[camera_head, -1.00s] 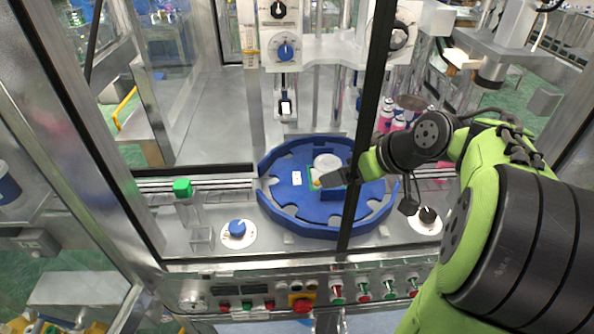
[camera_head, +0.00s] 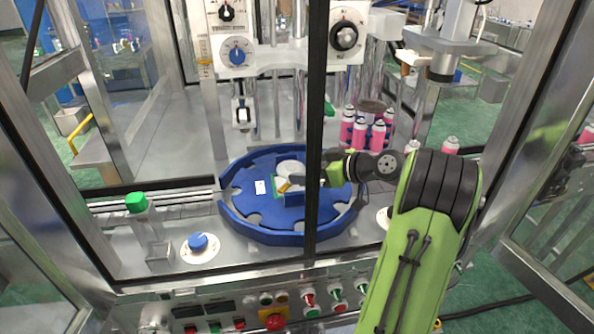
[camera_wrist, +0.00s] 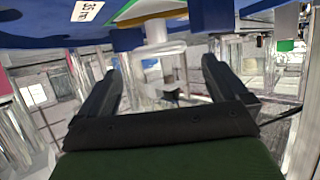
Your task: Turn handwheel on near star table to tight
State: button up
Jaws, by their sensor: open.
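The blue star table (camera_head: 245,205), a notched disc with a white label, lies on the machine deck behind the front frame. A pale round piece (camera_head: 291,167) at its centre looks like the handwheel; I cannot be sure. My gripper (camera_head: 297,181) is low over the table's middle, beside that piece, partly behind a dark upright post. In the wrist view my gripper (camera_wrist: 160,85) is open, fingers apart, with nothing clearly held between them. The blue table (camera_wrist: 40,30) crosses the top of that view.
A dark upright post (camera_head: 315,120) stands before the table. A blue knob (camera_head: 198,242) and a green-capped post (camera_head: 137,203) are at left. Pink cans (camera_head: 378,132) stand behind at right. Dial-marked columns (camera_head: 237,52) rise behind. A button panel (camera_head: 270,310) runs along the front.

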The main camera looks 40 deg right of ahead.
aim_at(292, 168)
jog(key=x, duration=0.4)
jog(key=shift+w+a+f, duration=0.1)
jog(key=shift+w+f, duration=0.05)
jog(key=shift+w, duration=0.1)
